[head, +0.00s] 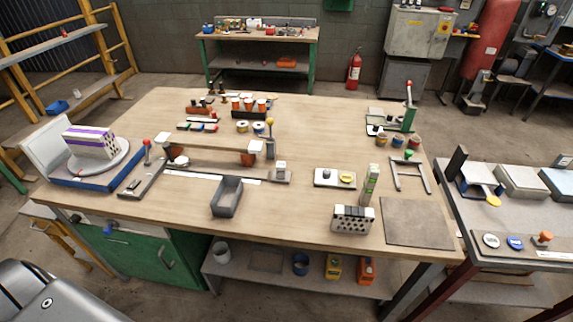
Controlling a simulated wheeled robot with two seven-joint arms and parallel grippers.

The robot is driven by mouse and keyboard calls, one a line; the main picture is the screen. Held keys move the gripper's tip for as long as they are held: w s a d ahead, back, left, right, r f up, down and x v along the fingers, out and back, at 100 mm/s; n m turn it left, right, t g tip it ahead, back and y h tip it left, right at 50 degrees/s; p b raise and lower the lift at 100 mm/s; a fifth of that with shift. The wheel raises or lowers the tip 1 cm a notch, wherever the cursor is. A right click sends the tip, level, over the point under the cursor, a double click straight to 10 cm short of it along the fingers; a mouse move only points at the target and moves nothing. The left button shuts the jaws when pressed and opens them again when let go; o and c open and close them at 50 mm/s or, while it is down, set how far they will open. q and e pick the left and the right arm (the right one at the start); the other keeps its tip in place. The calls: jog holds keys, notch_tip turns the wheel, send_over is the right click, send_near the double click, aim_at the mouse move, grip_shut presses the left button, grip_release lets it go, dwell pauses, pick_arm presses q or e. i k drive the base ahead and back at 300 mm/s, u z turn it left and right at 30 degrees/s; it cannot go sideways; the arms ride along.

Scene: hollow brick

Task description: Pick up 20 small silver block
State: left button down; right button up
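A small light-topped silver-looking block (281,166) stands at the right end of a long low beam fixture in the middle of the wooden workbench. No label reading 20 is legible at this size, so I cannot tell which block the task names. Neither gripper is in view.
A flat grey-brown mat (417,222) lies front right, clear on top. A turntable with a purple-striped box (90,142) stands left. A second table (470,212) adjoins on the right.

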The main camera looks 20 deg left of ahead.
aim_at(281, 167)
jog(key=z, duration=2.2)
jog(key=i, duration=1.25)
jog(key=u, duration=3.35)
